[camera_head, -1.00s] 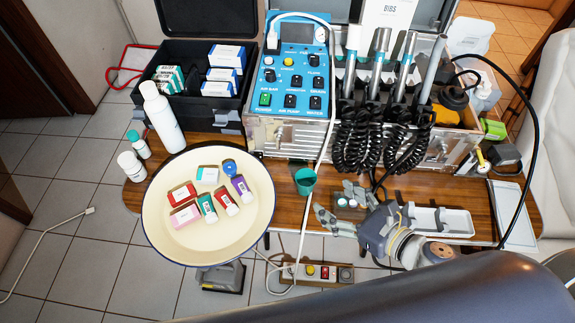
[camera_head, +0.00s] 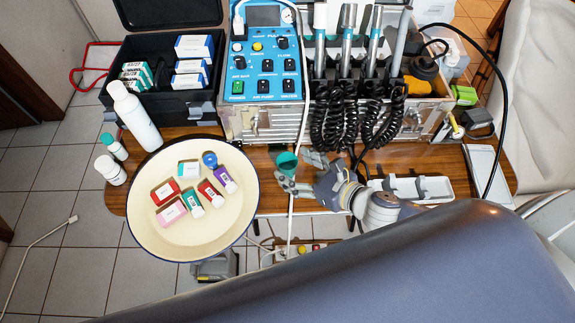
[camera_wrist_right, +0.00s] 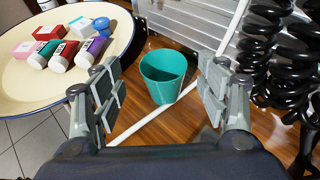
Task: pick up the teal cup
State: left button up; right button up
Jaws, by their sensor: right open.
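The teal cup (camera_head: 286,161) stands upright on the wooden table in front of the blue control unit, just right of the cream basin. In the right wrist view the cup (camera_wrist_right: 163,76) is seen from above, empty, between and a little beyond my open fingers. My right gripper (camera_head: 296,172) comes in from the right, its fingers spread on either side of the cup in the head view. In the wrist view both fingers stand apart from the cup, with gaps on each side (camera_wrist_right: 162,97). My left gripper is not in view.
The cream basin (camera_head: 157,232) with several small tubes and boxes lies left of the cup. A white cable (camera_wrist_right: 140,125) runs close by the cup. Black coiled hoses (camera_head: 330,125) hang behind my right gripper.

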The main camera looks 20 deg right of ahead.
aim_at(281, 159)
jog(key=x, duration=0.3)
jog(key=shift+w+f, duration=0.15)
jog(key=shift+w, duration=0.2)
jog(key=shift+w+f, duration=0.1)
jog(key=shift+w, duration=0.1)
jog(key=shift+a+f, duration=0.1)
jog(key=c, duration=1.1)
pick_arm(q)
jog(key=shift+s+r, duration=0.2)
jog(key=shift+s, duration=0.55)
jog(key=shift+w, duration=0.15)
